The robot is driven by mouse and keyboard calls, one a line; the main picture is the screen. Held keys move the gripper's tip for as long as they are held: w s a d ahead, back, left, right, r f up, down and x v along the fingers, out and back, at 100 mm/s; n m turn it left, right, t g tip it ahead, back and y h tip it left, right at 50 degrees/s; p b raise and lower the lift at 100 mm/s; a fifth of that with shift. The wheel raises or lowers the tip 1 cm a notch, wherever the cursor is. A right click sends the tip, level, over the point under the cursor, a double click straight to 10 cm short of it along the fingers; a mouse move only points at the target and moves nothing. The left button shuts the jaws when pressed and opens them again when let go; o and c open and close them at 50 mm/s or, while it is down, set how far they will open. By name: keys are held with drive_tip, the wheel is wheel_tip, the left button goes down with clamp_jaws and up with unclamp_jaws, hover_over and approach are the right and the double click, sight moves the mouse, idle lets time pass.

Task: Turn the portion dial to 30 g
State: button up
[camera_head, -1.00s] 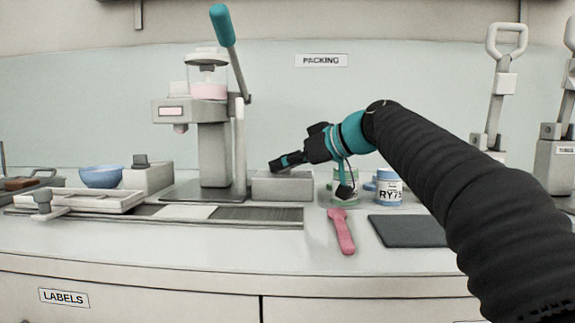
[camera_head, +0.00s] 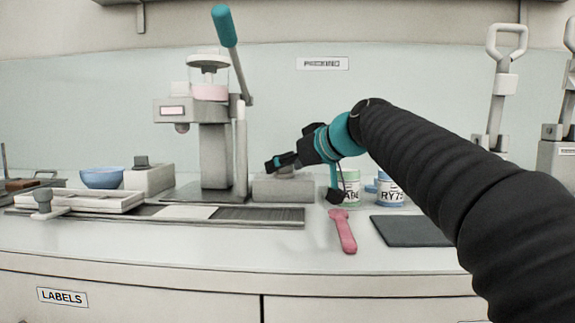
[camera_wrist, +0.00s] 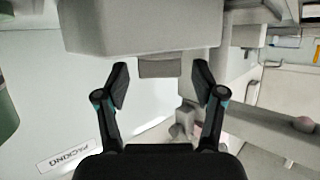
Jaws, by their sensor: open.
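My gripper (camera_head: 272,164) points left, just above a low grey block (camera_head: 283,188) at the foot of the press (camera_head: 214,150). A small grey knob (camera_head: 285,170) shows on top of the block, partly behind the gripper. In the wrist view my gripper (camera_wrist: 160,84) is open and empty. A short grey tab (camera_wrist: 160,67), apparently this knob, juts from a pale block (camera_wrist: 140,27) and lies between the two fingers in the picture, with a gap on each side. No dial marks or 30 g figure can be read, so I cannot tell its setting.
Two labelled jars, green (camera_head: 350,186) and blue (camera_head: 390,192), stand right of the block, under my arm. A pink spoon (camera_head: 343,232) and dark mat (camera_head: 411,231) lie in front. A blue bowl (camera_head: 101,177) stands left.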

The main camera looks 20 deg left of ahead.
drive_tip(key=v, duration=1.2)
drive_tip(key=shift+r, duration=0.1)
